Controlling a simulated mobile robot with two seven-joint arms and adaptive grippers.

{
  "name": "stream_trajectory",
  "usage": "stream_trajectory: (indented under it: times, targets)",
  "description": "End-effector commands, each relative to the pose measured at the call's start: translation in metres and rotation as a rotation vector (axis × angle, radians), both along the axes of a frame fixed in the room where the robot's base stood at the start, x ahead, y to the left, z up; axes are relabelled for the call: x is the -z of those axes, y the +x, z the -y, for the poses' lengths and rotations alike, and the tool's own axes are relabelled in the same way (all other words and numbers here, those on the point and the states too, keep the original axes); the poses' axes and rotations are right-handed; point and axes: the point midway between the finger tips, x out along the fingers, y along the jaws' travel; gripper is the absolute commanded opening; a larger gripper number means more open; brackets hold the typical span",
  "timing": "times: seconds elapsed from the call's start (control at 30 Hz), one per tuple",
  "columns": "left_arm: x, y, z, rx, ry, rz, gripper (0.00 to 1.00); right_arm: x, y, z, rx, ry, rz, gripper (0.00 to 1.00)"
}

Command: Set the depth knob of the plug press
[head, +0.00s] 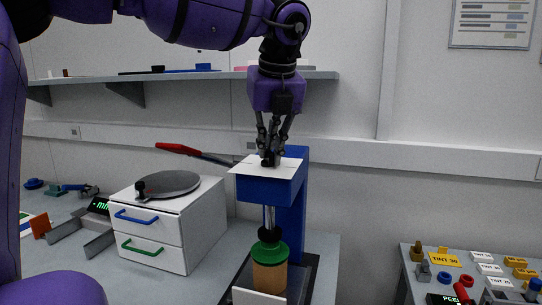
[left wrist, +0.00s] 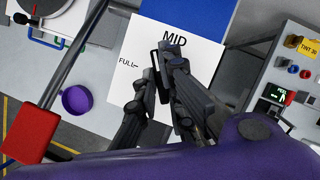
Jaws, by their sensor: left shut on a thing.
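The plug press (head: 291,208) is a blue column with a head, standing on the bench. A white dial plate (head: 244,167) lies on top of the head. In the left wrist view the plate (left wrist: 120,85) shows the words MID and FULL. The dark depth knob (head: 267,161) is on the plate. My left gripper (head: 270,152) points down from above and is shut on the knob; it also shows in the left wrist view (left wrist: 163,88). The fingers hide much of the knob and some of the plate, so the exact setting is hard to tell. My right gripper is not in view.
The press lever with its red grip (head: 178,149) reaches out left. Below the head is a green-topped brown plug (head: 269,270). A white drawer cabinet (head: 170,225) stands close left. A wall shelf (head: 190,76) is behind. A second bench (head: 420,290) with labelled blocks is at right.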

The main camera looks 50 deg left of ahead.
Motion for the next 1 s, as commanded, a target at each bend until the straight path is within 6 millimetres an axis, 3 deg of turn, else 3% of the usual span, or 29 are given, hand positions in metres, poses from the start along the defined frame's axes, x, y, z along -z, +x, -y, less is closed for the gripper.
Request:
stream_trajectory:
  times: [0.4, 1.0]
  targets:
    - [0.002, 0.003, 0.001, -0.398, -0.002, -0.001, 0.00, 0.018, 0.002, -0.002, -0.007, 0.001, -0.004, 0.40]
    - [0.000, 0.006, 0.000, -0.898, -0.001, 0.000, 0.00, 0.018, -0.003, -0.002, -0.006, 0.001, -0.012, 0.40]
